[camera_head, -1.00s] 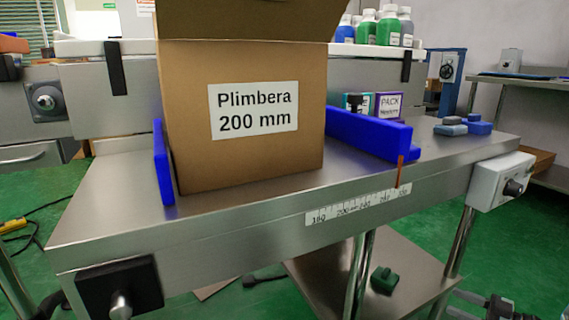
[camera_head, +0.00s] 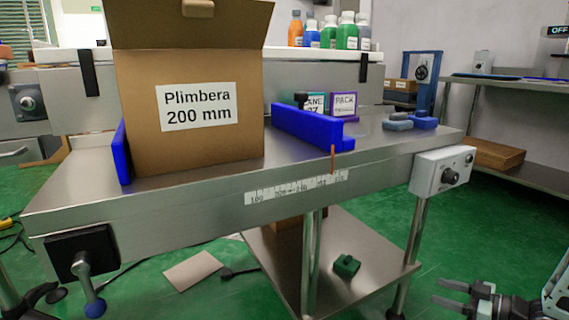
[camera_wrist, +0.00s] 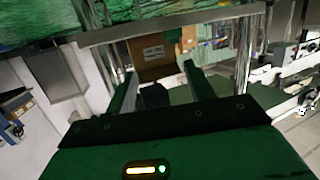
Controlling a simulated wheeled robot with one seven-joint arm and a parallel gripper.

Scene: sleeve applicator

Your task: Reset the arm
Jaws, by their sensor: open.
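My gripper (camera_head: 440,292) is at the lower right of the head view, open and empty, apart from the steel table. In the wrist view its two fingers (camera_wrist: 160,70) stand apart with nothing between them. A cardboard box (camera_head: 200,148) labelled "Plimbera 200 mm" stands upright on the steel table (camera_head: 180,196) with its top flap raised. A blue guide (camera_head: 122,155) stands at its left, and another blue guide (camera_head: 305,125) stands to its right with a visible gap. An orange pointer (camera_head: 333,158) sits above the scale (camera_head: 297,187) on the front edge.
A black clamp with a handle (camera_head: 82,255) and a white control box (camera_head: 443,172) are on the table's front. Below is a shelf (camera_head: 375,280) with a green object (camera_head: 346,265). A cardboard sheet (camera_head: 193,270) lies on the floor. Bottles (camera_head: 346,32) stand behind. Green floor is open at right.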

